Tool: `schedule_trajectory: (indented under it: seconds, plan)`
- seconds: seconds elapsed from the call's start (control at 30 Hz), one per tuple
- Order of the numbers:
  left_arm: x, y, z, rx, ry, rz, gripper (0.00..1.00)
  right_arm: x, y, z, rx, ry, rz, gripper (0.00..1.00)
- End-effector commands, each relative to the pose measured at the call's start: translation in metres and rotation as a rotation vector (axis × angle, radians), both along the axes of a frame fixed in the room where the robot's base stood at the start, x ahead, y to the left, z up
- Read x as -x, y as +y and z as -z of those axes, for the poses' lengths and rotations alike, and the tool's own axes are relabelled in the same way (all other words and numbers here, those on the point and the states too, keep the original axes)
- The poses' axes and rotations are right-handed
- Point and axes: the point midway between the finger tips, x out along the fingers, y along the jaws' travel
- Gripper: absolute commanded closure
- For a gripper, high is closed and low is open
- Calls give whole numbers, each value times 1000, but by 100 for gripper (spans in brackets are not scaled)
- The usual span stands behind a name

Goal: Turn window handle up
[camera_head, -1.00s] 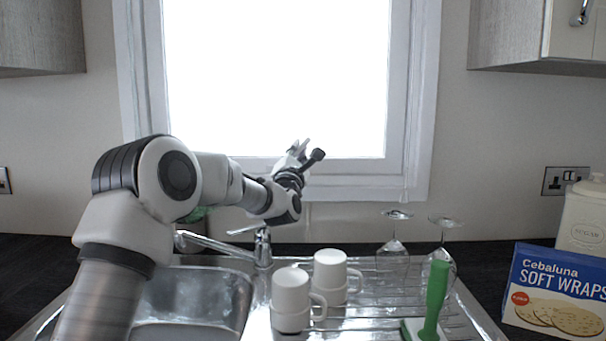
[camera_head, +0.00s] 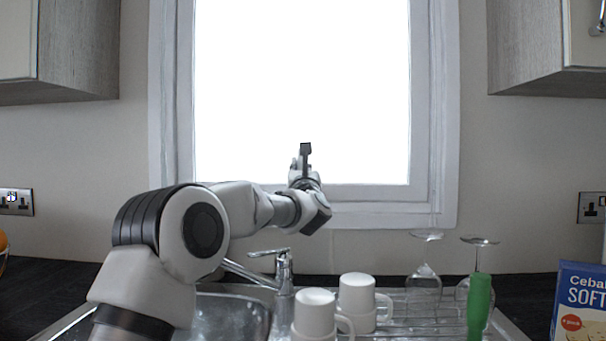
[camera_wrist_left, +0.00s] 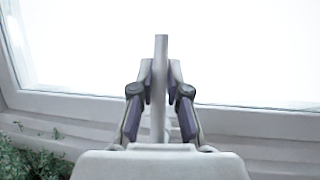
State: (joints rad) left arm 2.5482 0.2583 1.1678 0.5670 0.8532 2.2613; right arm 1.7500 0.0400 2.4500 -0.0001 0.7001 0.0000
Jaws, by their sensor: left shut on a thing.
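The window (camera_head: 302,90) is a bright pane in a white frame above the sink. The window handle (camera_wrist_left: 161,50) shows in the left wrist view as a slim pale bar, standing upright in that picture between the two fingers. My left gripper (camera_head: 301,168) is at the bottom of the window frame, and it also shows in the left wrist view (camera_wrist_left: 160,84), its fingers on both sides of the handle and shut on it. In the head view the handle is hard to make out behind the gripper. My right gripper is not in view.
Below my left arm are the tap (camera_head: 284,272), two white mugs (camera_head: 315,312), upturned glasses (camera_head: 424,285) and a green-handled brush (camera_head: 479,303). A box of wraps (camera_head: 582,305) stands at the right. Cabinets (camera_head: 62,50) flank the window. A plant (camera_wrist_left: 32,155) shows in the left wrist view.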

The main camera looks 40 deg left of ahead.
Motion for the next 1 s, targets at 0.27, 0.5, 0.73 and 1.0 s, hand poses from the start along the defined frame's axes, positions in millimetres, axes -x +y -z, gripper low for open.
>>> schedule_trajectory:
  seconds: [0.27,0.5,0.73,1.0]
  plan:
    - [1,1,0,23,-14,0,100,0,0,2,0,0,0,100]
    - [1,1,0,24,-13,0,100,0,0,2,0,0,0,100]
    - [1,1,0,23,-12,0,59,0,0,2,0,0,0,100]
    - [5,-3,3,22,-11,0,59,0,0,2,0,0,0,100]
